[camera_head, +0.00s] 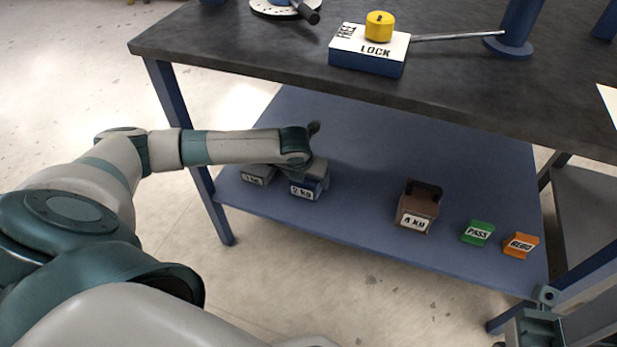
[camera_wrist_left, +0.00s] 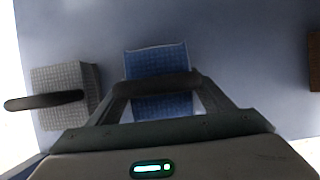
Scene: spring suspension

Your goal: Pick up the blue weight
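The blue weight (camera_head: 309,188), labelled 2 kg, stands on the lower blue shelf, its top partly covered by my left gripper (camera_head: 315,160). In the left wrist view the blue weight (camera_wrist_left: 157,62) lies straight ahead, with a dark bar, apparently its handle, across it. My left gripper (camera_wrist_left: 160,95) has its two fingers apart, one near each end of that bar; contact is unclear. My right gripper (camera_head: 538,322) is partly in view at the bottom right, and its fingers do not show clearly.
A grey weight (camera_head: 257,174) stands close left of the blue one. A brown 4 kg weight (camera_head: 416,208), a green PASS block (camera_head: 478,232) and an orange block (camera_head: 520,245) stand to the right. The dark tabletop (camera_head: 240,50) overhangs the shelf (camera_head: 360,165).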

